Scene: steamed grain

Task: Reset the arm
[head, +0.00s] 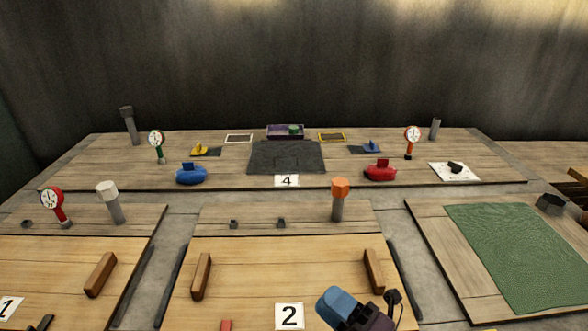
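My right gripper (372,312) shows at the bottom edge, right of the middle, over the near table. It is a small dark shape with a blue part beside it. Its fingers are too small and cut off to tell whether it is open or shut, and I see nothing clearly held in it. My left gripper is not in view.
The near table (240,270) has a "2" card (289,316), two wooden blocks (201,276) and an orange-topped post (339,200). The far table (220,172) bears dials, a blue object (191,175), a red object (380,172) and a dark mat (286,157). A green mat (520,250) lies at right.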

